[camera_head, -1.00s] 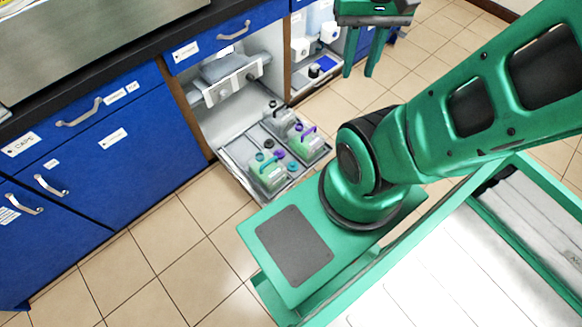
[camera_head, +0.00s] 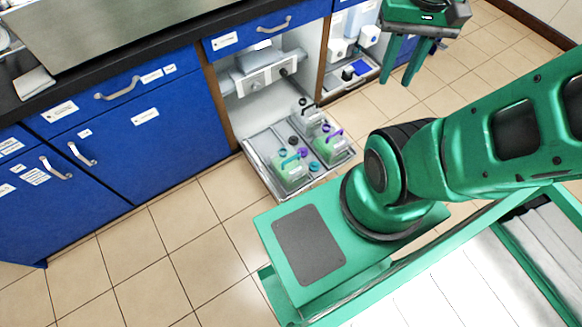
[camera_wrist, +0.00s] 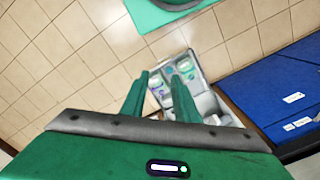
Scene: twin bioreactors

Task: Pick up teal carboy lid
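A small round teal lid (camera_head: 314,166) appears to lie on the pulled-out tray (camera_head: 262,172), near its front edge, beside the carboy with the teal handle (camera_head: 291,170). Another teal cap-like spot shows at that carboy's top. My gripper (camera_head: 396,82) is high at the upper right of the head view, well apart from the tray. Its two fingers point down, spread, with nothing visible between them. In the wrist view my gripper (camera_wrist: 160,76) is open, with the tray (camera_wrist: 205,75) far off beyond the fingers. The lid is too small to tell there.
A purple-handled carboy (camera_head: 331,147) and a black-handled carboy (camera_head: 308,121) stand on the tray. A purple lid (camera_head: 303,152) and a black lid (camera_head: 293,140) lie between. Blue cabinets (camera_head: 150,140) flank the opening at left. Tiled floor (camera_head: 190,250) is clear in front.

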